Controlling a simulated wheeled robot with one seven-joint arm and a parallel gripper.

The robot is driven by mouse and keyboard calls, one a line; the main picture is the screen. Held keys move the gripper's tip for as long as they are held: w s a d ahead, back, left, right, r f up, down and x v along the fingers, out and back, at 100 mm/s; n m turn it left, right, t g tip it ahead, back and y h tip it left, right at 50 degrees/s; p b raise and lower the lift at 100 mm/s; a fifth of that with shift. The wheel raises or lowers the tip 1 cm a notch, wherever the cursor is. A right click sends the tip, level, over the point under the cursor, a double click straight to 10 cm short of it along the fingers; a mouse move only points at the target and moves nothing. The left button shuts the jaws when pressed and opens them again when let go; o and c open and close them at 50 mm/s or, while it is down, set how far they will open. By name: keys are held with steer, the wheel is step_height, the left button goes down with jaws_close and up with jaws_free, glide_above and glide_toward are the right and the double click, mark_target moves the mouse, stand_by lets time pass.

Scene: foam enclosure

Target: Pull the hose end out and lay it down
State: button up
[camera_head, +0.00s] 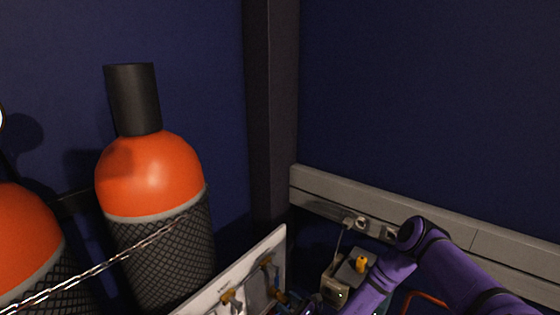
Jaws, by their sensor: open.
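I cannot make out the hose end among these parts. My purple arm (440,258) bends at the lower right and reaches down and left. At its far end, a dark part that seems to be my gripper (313,303) shows at the bottom edge, just right of the panel's fittings. It is open and mostly cut off by the frame. I see nothing held in it.
Two orange gas cylinders, (150,175) and (22,240), stand at the left behind a chain (100,268). A grey box with a yellow knob (361,264) sits beside my arm, below a grey wall trunking (460,235) with sockets. A dark post (272,110) stands in the corner.

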mark_target(288, 303)
jaws_close()
steer(key=shift+v, duration=3)
